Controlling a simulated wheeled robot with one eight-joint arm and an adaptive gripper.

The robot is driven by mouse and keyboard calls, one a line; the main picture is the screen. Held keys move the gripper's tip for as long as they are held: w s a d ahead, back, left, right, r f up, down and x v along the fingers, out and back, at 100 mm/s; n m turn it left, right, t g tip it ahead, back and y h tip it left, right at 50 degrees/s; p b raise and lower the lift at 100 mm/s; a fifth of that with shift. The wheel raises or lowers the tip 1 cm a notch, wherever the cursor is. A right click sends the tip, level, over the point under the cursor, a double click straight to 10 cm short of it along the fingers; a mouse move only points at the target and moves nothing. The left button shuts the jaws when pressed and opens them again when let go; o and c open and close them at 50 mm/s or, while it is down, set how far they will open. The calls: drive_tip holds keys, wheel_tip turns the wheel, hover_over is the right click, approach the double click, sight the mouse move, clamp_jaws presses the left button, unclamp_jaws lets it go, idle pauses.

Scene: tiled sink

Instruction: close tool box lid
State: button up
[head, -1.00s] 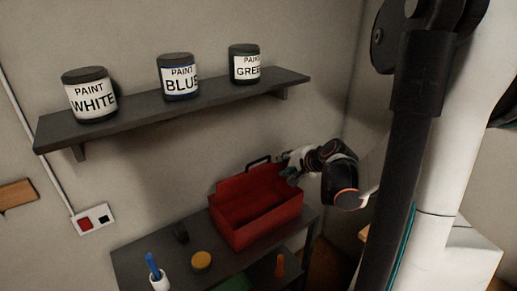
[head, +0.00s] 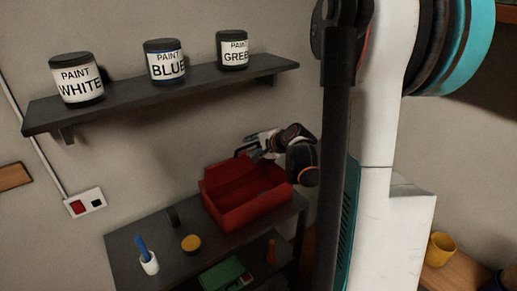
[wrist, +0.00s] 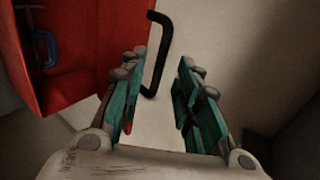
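The red tool box (head: 240,213) stands open on the dark table. Its lid (head: 228,172) is raised at the back, with a black handle (head: 244,151) on its far side. My gripper (head: 259,150) is by the right end of the raised lid, close to the handle. In the wrist view the red tool box part (wrist: 75,65) fills the upper left, and the handle (wrist: 158,52) sticks out from it. My gripper (wrist: 163,80) is open there, with the handle beyond and partly between its fingers. Contact cannot be told.
A shelf (head: 150,102) with paint cans (head: 165,62) hangs above. A yellow cup (head: 441,249) stands at right.

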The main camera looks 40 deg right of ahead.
sight(249, 146)
drive_tip(key=shift+b+x, duration=1.1)
drive_tip(key=shift+x, duration=1.25)
clamp_jaws()
drive_tip(key=shift+s, duration=0.1)
